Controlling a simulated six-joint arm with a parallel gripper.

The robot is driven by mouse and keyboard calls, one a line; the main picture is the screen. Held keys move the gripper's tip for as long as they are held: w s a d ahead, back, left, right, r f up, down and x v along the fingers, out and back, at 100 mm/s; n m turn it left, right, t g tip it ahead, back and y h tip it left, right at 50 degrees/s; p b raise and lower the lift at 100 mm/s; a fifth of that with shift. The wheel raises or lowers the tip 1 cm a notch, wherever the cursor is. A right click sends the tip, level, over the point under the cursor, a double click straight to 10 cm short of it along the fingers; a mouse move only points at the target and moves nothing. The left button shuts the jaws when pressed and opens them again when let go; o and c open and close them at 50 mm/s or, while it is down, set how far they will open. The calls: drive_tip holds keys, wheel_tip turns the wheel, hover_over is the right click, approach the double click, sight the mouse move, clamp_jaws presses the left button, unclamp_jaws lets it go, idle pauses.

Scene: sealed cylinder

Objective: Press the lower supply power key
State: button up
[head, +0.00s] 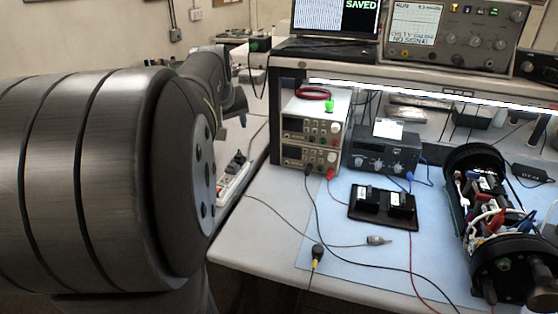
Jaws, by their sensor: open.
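Two bench power supplies are stacked at the left end of the bench, under the shelf. The lower supply (294,154) has a dark display, knobs and leads plugged into its front. Its power key is too small to make out. The upper supply (294,125) sits directly on it, with a green item and a coiled red lead on top. My arm fills the left of the head view and reaches back to the left of the supplies. My gripper is not visible in this view.
A dark instrument (386,153) stands right of the supplies. A black tray (383,207) with two modules lies on the blue mat (345,262). An opened cylinder (500,265) with wiring is at the right. Leads cross the front. The shelf (400,70) overhangs the back.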

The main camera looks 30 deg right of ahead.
clamp_jaws()
idle(1.4)
